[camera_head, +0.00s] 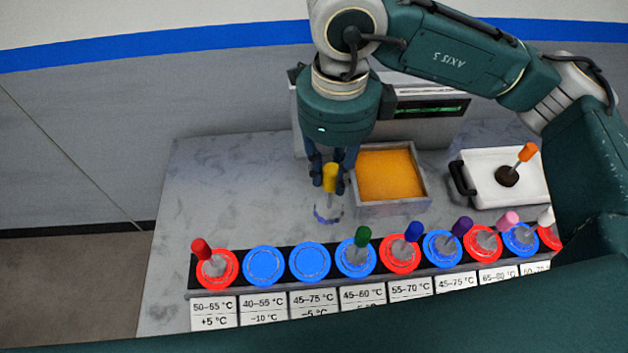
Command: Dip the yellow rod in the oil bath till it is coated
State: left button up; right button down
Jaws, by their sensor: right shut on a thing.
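The yellow rod (330,177) is held upright or nearly so in my right gripper (331,170), with its yellow end showing between the fingers. My right gripper comes down from above and is shut on the rod. The rod is left of the oil bath (397,207), over the grey table, not over the oil. The bath is a square grey container with orange oil (390,174). The lower part of the rod is hard to make out, so I cannot tell whether it is coated. My left gripper is not in view.
A rack (236,255) of red and blue ring holders with several coloured rods and temperature labels runs along the front. Two blue holders are empty. A white tray (478,188) with an orange-topped rod (527,152) stands right. A machine with a green display (430,109) is behind.

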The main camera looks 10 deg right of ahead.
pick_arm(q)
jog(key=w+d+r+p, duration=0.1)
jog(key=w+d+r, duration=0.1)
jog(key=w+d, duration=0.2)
pick_arm(e)
jog(key=w+d+p, duration=0.2)
jog(key=w+d, duration=1.3)
jog(key=d, duration=0.4)
pick_arm(q)
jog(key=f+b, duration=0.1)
jog(key=b, duration=0.1)
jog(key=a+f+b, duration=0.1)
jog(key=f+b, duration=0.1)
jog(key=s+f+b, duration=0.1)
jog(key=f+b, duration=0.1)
jog(key=b, duration=0.1)
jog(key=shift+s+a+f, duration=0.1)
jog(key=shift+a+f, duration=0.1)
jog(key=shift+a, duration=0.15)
pick_arm(e)
notch_tip(320, 180, down, 9)
jog(key=shift+r, duration=0.2)
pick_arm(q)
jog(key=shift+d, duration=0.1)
pick_arm(e)
jog(key=shift+w+a, duration=0.1)
